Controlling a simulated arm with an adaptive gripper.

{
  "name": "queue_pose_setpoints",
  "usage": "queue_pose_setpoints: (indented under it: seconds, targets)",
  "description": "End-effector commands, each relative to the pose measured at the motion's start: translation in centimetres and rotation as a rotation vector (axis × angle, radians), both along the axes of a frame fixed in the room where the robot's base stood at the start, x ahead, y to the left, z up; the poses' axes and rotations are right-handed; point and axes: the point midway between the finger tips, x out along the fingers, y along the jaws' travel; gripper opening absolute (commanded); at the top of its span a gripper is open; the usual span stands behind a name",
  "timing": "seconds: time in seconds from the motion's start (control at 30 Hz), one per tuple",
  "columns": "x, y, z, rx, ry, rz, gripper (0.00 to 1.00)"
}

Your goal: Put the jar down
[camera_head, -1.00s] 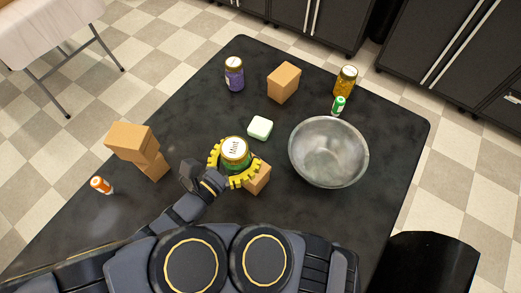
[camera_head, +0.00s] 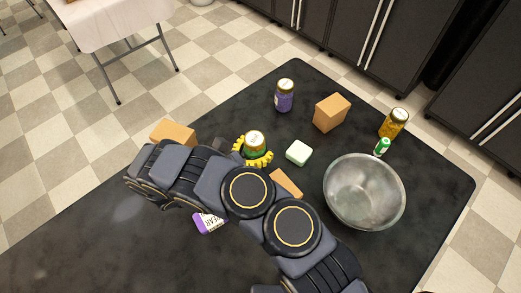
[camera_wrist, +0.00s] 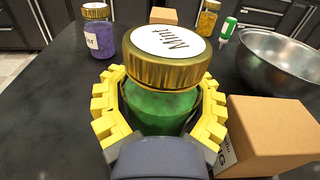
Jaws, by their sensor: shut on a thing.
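The jar (camera_head: 255,141) has a gold lid with a white "Mint" label and green contents. In the wrist view the jar (camera_wrist: 165,85) stands upright between the yellow fingers of my gripper (camera_wrist: 160,115), which are shut around its body. My gripper also shows in the head view (camera_head: 252,155), its yellow fingers around the jar over the left-middle of the dark table (camera_head: 110,240). The jar's base is hidden, so I cannot tell whether it touches the table.
A cardboard box (camera_wrist: 268,135) stands close right of the jar. A white-green soap bar (camera_head: 298,153), a metal bowl (camera_head: 365,195), a purple jar (camera_head: 285,96), another box (camera_head: 332,113), a yellow jar (camera_head: 394,123) and a green bottle (camera_head: 382,147) stand around. A purple-white carton (camera_head: 208,222) lies near my arm.

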Motion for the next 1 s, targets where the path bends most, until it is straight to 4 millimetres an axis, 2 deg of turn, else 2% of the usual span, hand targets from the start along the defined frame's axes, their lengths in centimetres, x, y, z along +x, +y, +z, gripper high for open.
queue_pose_setpoints:
  seconds: [0.07,0.3,0.7,0.73,0.8,1.0]
  targets:
    - [0.6,0.0,-0.8,0.001,-0.002,-0.006,0.26]
    - [0.5,0.1,-3.4,-0.002,-0.002,-0.003,0.26]
    - [0.5,0.0,-3.9,-0.002,-0.001,-0.002,0.26]
    - [0.5,0.1,-3.8,-0.002,-0.001,-0.002,0.72]
    - [0.5,0.1,-3.8,-0.002,-0.001,-0.002,1.00]
    - [0.5,0.1,-3.8,-0.002,-0.001,-0.002,1.00]
